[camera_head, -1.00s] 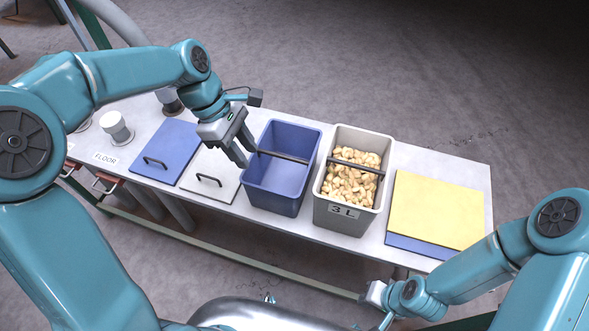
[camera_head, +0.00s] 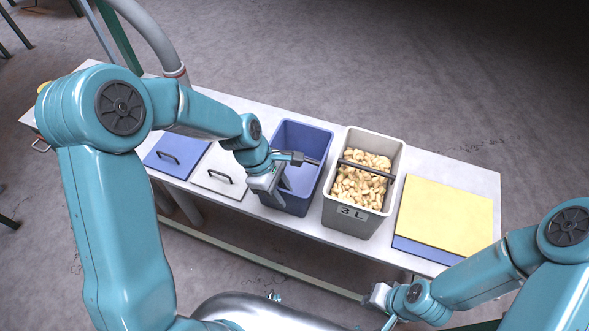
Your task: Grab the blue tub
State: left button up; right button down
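The blue tub (camera_head: 305,134) stands upright on the bench, open at the top, with a dark bar across its opening. It looks empty where its inside shows. My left gripper (camera_head: 283,184) is at the tub's left side, over the rim and part of the opening. It hides the left wall and the left part of the bar. I cannot tell whether its fingers are open or closed, or touching the tub. My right gripper (camera_head: 388,318) is low at the bottom right, away from the tub, with its fingers barely visible.
A grey tub (camera_head: 395,150) marked 3 L, full of pale nuts, stands close to the right. A yellow lid (camera_head: 446,217) lies on a blue one farther right. A blue lid (camera_head: 173,153) and white lid (camera_head: 217,172) with handles lie left.

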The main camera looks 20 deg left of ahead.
pick_arm(q)
jog(key=shift+s+d+f, duration=0.2)
jog(key=shift+f, duration=0.15)
jog(key=shift+f, duration=0.25)
grip_shut()
